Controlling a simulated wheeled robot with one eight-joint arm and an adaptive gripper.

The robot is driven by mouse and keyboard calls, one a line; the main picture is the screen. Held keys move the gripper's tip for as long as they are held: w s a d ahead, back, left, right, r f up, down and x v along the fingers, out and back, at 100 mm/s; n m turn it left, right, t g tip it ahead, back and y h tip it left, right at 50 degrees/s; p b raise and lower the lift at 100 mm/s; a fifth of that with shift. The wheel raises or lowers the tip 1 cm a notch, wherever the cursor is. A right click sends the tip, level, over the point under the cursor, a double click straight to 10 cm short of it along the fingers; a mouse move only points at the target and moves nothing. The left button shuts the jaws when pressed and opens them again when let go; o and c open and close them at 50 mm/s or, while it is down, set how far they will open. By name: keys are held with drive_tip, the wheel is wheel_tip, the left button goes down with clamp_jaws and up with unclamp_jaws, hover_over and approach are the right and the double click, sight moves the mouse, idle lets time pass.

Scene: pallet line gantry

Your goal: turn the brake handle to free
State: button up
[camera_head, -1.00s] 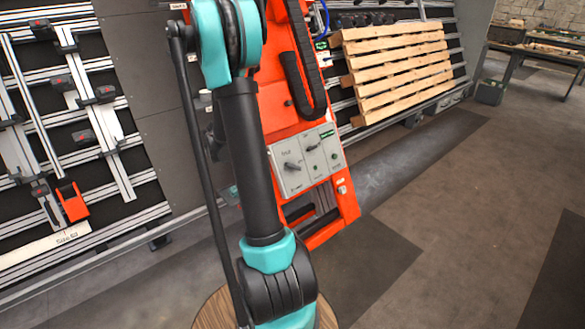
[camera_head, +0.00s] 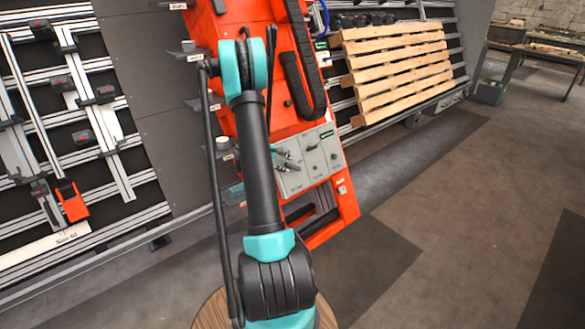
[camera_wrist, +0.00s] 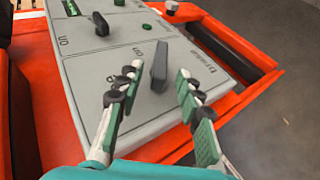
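A grey control panel (camera_head: 322,165) sits on the orange gantry frame in the head view; it also shows in the wrist view (camera_wrist: 85,75). A dark upright handle (camera_wrist: 160,65), which looks like the brake handle, stands on the panel in the wrist view. My gripper (camera_wrist: 156,76) is open, with one fingertip on each side of the handle and visible gaps between. In the head view, my gripper (camera_head: 287,160) is at the panel's left part and covers most of the handle.
Another dark knob (camera_wrist: 100,23) and a green button (camera_wrist: 147,27) are on the panel near the handle. The orange frame (camera_head: 345,205) surrounds the panel. A wooden pallet (camera_head: 395,65) leans on the rack behind. The floor at the right is clear.

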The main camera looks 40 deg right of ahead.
sight(293, 169)
drive_tip(key=x, duration=0.6)
clamp_jaws()
